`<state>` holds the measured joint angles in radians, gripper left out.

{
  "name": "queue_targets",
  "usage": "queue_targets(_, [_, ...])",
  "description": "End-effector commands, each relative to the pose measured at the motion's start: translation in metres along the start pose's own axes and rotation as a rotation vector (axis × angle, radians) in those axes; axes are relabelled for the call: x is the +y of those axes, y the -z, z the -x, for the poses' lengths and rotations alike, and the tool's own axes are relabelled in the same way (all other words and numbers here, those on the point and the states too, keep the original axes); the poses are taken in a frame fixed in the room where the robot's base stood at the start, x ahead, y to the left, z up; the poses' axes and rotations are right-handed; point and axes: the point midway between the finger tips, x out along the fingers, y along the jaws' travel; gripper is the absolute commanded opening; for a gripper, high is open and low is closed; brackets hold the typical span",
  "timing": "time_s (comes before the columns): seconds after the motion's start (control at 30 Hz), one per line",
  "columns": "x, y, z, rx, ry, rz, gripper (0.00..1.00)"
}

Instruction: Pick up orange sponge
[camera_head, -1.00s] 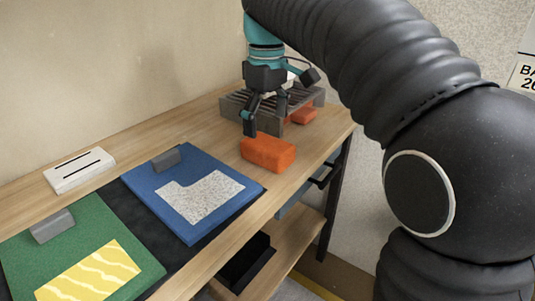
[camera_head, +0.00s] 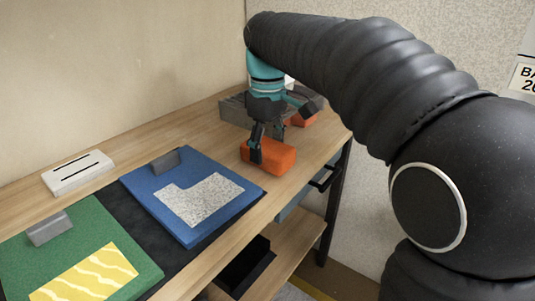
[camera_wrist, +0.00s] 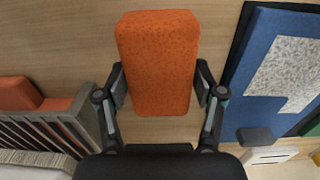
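The orange sponge (camera_head: 270,157) lies flat on the wooden table, right of the blue board. It also shows in the wrist view (camera_wrist: 158,62) as a long orange block. My gripper (camera_head: 266,150) is down at the sponge in the head view. In the wrist view my gripper (camera_wrist: 162,88) is open, with one finger on each side of the sponge's near part. A narrow gap shows between each finger and the sponge. The sponge's far side is partly hidden by my gripper in the head view.
A grey slatted rack (camera_head: 236,110) stands behind the sponge, with another orange block (camera_head: 303,120) by it. The blue board (camera_head: 150,190) with a speckled piece is to the left, and a green board (camera_head: 90,225) further left. The table's front edge is close.

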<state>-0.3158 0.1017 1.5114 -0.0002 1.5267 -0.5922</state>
Motion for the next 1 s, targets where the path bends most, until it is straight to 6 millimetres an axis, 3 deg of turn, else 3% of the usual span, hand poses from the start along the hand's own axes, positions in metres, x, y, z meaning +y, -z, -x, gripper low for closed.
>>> queue_targets(0.07, [0.0,0.0,-0.001,-0.001,0.001,0.0,0.39])
queue_targets(0.47, [0.0,0.0,0.003,-0.001,0.001,0.0,0.39])
queue_targets(0.67, [0.0,0.001,0.023,0.001,0.0,0.0,0.39])
queue_targets(0.77, [0.0,0.001,0.043,0.002,-0.001,0.0,0.39])
queue_targets(1.0, [0.022,-0.051,0.073,0.0,0.0,-0.006,0.39])
